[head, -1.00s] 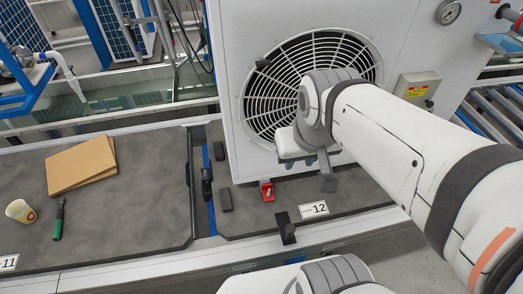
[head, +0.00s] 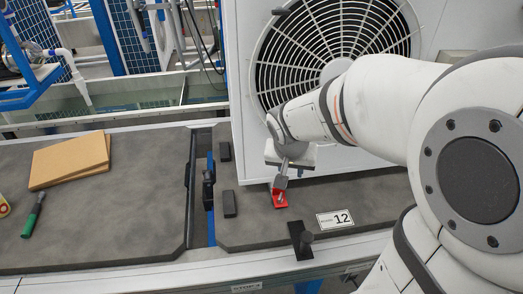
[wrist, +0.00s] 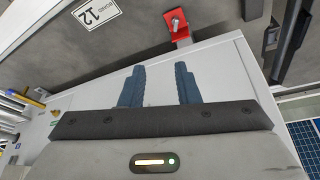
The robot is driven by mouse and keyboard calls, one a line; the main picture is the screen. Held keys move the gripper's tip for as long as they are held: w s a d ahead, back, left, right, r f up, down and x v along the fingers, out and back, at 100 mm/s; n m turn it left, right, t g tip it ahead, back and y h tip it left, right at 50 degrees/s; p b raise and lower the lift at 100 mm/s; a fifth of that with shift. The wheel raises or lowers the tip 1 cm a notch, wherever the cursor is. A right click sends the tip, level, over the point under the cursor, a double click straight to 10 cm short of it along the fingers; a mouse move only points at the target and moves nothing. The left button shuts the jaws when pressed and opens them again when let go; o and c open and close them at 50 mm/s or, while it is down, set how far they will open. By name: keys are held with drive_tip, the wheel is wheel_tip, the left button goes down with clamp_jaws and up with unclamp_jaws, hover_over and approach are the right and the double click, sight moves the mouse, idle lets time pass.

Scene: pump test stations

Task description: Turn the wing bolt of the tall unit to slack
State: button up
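The tall unit is a white cabinet (head: 245,120) with a large round fan grille, standing on the grey board marked 12. A red bracket (head: 279,199) sits at the foot of its front, with a small metal wing bolt on it. In the wrist view the red bracket (wrist: 180,37) and the wing bolt (wrist: 176,23) lie beyond my fingertips, slightly right of centre. My gripper (wrist: 160,68) is open, its two dark blue fingers apart with nothing between them. In the head view my gripper (head: 281,180) is just above the bracket and hides part of it.
Dark blocks (head: 229,204) lie left of the bracket. The left board holds brown sheets (head: 70,160) and a green-handled tool (head: 34,215).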

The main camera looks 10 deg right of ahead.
drive_tip(key=m+b, duration=0.1)
drive_tip(key=b, duration=0.5)
approach(280, 197)
drive_tip(key=f, duration=0.1)
drive_tip(key=x, duration=0.2)
drive_tip(key=b+x, duration=0.1)
drive_tip(key=x, duration=0.2)
drive_tip(key=b+x, duration=0.1)
drive_tip(key=x, duration=0.2)
drive_tip(key=shift+w+d+r, duration=0.1)
drive_tip(key=shift+w+d, duration=0.1)
drive_tip(key=shift+w, duration=0.15)
clamp_jaws()
drive_tip(key=shift+a, duration=0.15)
